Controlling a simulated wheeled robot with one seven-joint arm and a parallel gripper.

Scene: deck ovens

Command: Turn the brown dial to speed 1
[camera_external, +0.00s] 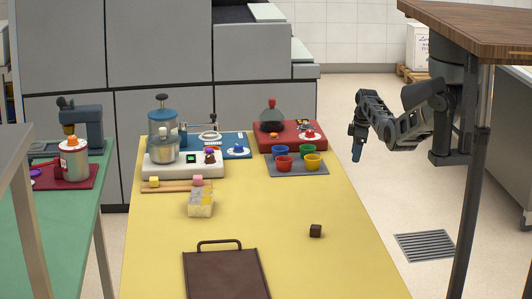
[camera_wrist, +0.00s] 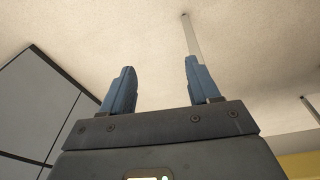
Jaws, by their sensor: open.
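What looks like the brown dial (camera_external: 210,158) is on the front right of a white-based mixer-like machine (camera_external: 185,169) at the back left of the yellow table. It is small, and its setting cannot be read. A small dark screen with green (camera_external: 191,158) is to its left. My gripper (camera_external: 357,153) hangs in the air off the table's right side, well to the right of the dial. In the wrist view my gripper (camera_wrist: 160,70) shows two blue fingers apart with nothing between them. The dial does not show in the wrist view.
A blue board (camera_external: 234,143) and a red-based machine (camera_external: 290,142) stand at the back. A grey tray (camera_external: 297,171) holds several coloured cups. A wooden top (camera_external: 480,25) overhangs at upper right.

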